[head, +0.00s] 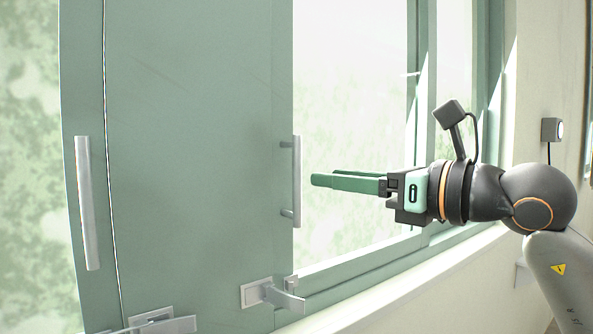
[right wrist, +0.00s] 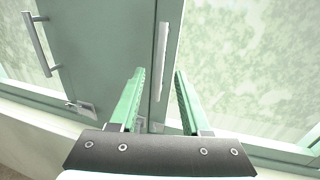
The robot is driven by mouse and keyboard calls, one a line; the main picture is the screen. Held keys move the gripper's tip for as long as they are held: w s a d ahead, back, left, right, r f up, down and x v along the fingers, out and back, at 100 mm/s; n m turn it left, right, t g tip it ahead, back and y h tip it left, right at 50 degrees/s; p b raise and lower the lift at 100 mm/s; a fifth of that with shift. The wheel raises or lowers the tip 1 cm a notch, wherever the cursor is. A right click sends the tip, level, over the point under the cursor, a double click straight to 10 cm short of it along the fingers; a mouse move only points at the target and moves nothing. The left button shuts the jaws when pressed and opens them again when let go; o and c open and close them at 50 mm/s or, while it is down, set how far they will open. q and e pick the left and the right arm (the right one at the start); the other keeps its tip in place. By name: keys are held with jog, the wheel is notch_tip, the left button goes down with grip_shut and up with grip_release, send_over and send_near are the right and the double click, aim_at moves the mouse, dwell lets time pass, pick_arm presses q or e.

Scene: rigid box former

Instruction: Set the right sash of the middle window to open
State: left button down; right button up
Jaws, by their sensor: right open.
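A green window frame carries two upright grey bar handles in the head view. One handle (head: 87,203) is at the left of the wide green part; the other handle (head: 297,181) stands out at its right edge. I cannot tell for sure which sash each belongs to. My right gripper (head: 318,181) has long green fingers that point left, just right of the right-hand handle in the picture. In the right wrist view its fingers (right wrist: 158,74) are apart and empty, with an upright handle (right wrist: 163,50) beyond, between their tips. My left gripper is not in view.
Grey latches sit at the frame's bottom, one (head: 270,294) below the right-hand handle and another (head: 152,322) farther left. A pale sill (head: 400,272) runs below the glass. A small grey wall box (head: 551,129) is at the far right, behind my arm.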

aim_at(300, 175)
jog(key=p+x, duration=0.1)
jog(key=x, duration=0.7)
jog(key=shift+c, duration=0.2)
grip_shut()
dwell(1.1)
